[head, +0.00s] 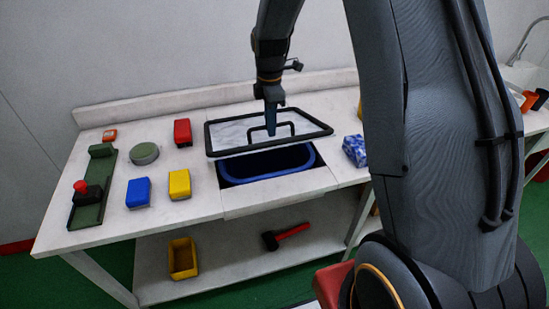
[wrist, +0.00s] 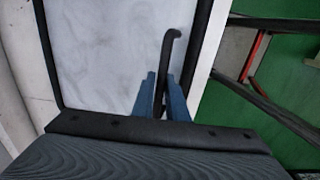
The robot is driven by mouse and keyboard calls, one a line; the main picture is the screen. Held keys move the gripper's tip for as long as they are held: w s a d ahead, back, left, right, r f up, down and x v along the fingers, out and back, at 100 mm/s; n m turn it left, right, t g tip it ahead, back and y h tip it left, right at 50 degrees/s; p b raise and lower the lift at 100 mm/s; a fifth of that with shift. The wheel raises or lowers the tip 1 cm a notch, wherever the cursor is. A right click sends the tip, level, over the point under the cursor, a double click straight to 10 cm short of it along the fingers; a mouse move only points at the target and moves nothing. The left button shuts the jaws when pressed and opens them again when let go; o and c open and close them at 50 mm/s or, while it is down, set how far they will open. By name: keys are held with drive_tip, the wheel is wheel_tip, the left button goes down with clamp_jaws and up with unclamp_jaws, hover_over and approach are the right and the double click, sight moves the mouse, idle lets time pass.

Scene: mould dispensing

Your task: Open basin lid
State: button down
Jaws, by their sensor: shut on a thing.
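The basin lid (head: 230,132) is a pale marbled panel with a black frame and a black bar handle (head: 290,127). In the head view it is held above the blue-rimmed basin (head: 262,164), whose dark inside shows below the lid's front edge. My gripper (head: 271,130) points down at the handle and is shut on it. In the wrist view the blue fingers (wrist: 168,95) sit on both sides of the handle (wrist: 166,60), with the lid surface (wrist: 100,50) behind. The back part of the basin is hidden by the lid.
Left on the table are a red block (head: 182,132), a yellow block (head: 179,184), a blue block (head: 138,192), a round green tin (head: 144,153) and a green fixture (head: 93,190). A blue-and-white block (head: 355,150) lies right of the basin. The lower shelf holds a yellow bin (head: 183,258) and a mallet (head: 287,236).

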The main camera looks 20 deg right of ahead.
drive_tip(key=shift+w+r, duration=0.2)
drive_tip(key=shift+w, duration=0.15)
drive_tip(key=w+r, duration=0.1)
drive_tip(key=w+r+p, duration=0.1)
drive_tip(key=r, duration=0.1)
drive_tip(key=shift+r, duration=0.25)
drive_tip(key=shift+w, duration=0.1)
drive_tip(key=shift+w+r+p, duration=0.4)
drive_tip(key=shift+w+r, duration=0.25)
drive_tip(key=shift+r, duration=0.15)
drive_tip(key=shift+w+r+p, duration=0.35)
drive_tip(key=shift+w+r, duration=0.25)
drive_tip(key=shift+r, duration=0.2)
drive_tip(key=shift+w+r, duration=0.1)
drive_tip(key=shift+w+r, duration=1.4)
drive_tip(key=shift+w, duration=0.05)
